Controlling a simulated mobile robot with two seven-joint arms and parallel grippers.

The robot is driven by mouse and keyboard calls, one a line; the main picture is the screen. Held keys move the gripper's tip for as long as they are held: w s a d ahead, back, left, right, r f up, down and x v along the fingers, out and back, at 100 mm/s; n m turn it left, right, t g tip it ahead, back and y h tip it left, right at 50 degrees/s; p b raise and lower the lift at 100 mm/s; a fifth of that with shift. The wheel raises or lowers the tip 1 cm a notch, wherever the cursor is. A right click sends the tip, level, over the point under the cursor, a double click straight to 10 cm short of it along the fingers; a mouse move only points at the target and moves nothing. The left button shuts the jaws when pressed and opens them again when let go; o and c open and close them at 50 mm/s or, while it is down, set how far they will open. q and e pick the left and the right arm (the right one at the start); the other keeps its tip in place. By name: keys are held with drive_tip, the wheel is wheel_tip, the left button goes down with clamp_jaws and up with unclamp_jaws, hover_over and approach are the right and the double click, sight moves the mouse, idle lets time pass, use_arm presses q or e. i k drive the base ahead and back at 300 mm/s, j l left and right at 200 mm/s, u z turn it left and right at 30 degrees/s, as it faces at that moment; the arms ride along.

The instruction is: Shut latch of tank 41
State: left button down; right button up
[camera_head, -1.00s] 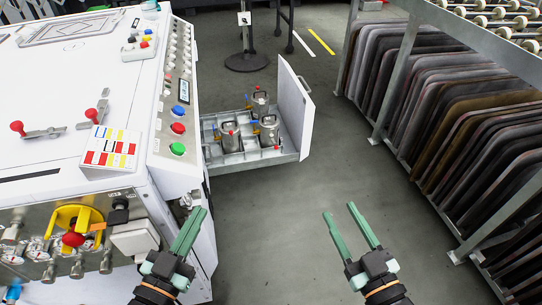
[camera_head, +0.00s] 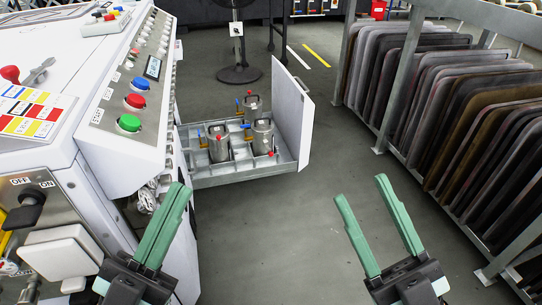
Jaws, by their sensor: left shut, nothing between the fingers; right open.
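Three metal tanks stand in the pulled-out drawer: a front-left tank (camera_head: 218,144), a right tank (camera_head: 263,136) and a back tank (camera_head: 251,105). Each has small coloured parts, red, blue or yellow. Their numbers and latches are too small to read, so I cannot tell which is tank 41. My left gripper (camera_head: 178,192) is shut and empty, in front of the drawer near the machine's side. My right gripper (camera_head: 360,188) is open and empty, over bare floor to the right. Both are apart from the tanks.
The drawer (camera_head: 240,172) extends from the white machine (camera_head: 115,150), its tall front panel (camera_head: 291,112) on the right. A rack of dark panels (camera_head: 450,110) lines the right side. The floor (camera_head: 325,140) between is clear. A stand (camera_head: 239,72) is behind the drawer.

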sight(270, 154)
drive_tip(key=l+u, duration=0.25)
drive_tip(key=l, duration=0.4)
drive_tip(key=i+l+u, duration=0.15)
drive_tip(key=l+u, duration=0.5)
drive_tip(key=l, duration=0.15)
drive_tip(key=i+l+u, duration=0.5)
drive_tip(key=l+u, duration=0.15)
drive_tip(key=i+l+u, duration=0.4)
drive_tip(key=l, duration=0.3)
drive_tip(key=i+l+u, duration=0.2)
drive_tip(key=i+l, duration=0.1)
drive_tip(key=l, duration=0.1)
